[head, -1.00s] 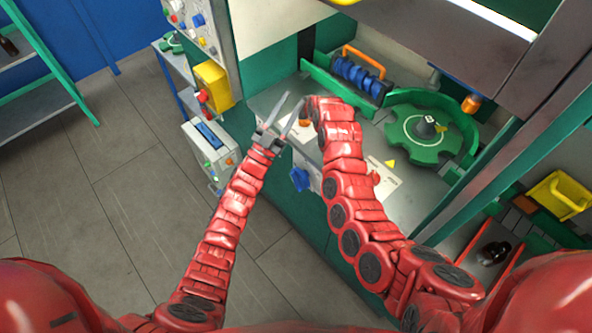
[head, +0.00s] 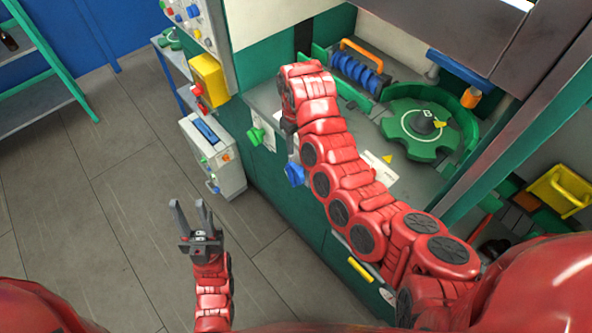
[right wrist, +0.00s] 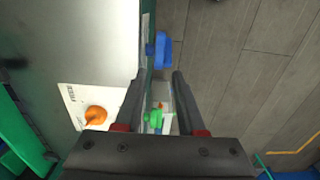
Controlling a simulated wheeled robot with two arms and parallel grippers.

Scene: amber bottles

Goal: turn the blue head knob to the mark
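A blue knob (head: 295,173) sticks out from the front face of the green and grey workbench. In the right wrist view the blue knob (right wrist: 160,50) is just beyond my right gripper's (right wrist: 159,76) fingertips, roughly in line with the gap between them. The right fingers are apart and nothing is between their tips. In the head view my right arm mostly hides that gripper. My left gripper (head: 189,204) is open and empty over the floor, left of the bench. I cannot make out the mark.
A green knob (head: 256,135) sits left of the blue one on the same front. An orange knob (right wrist: 96,116) is on a white plate on the bench top. A green round fixture (head: 416,130) stands on the bench. The floor (head: 130,170) at left is clear.

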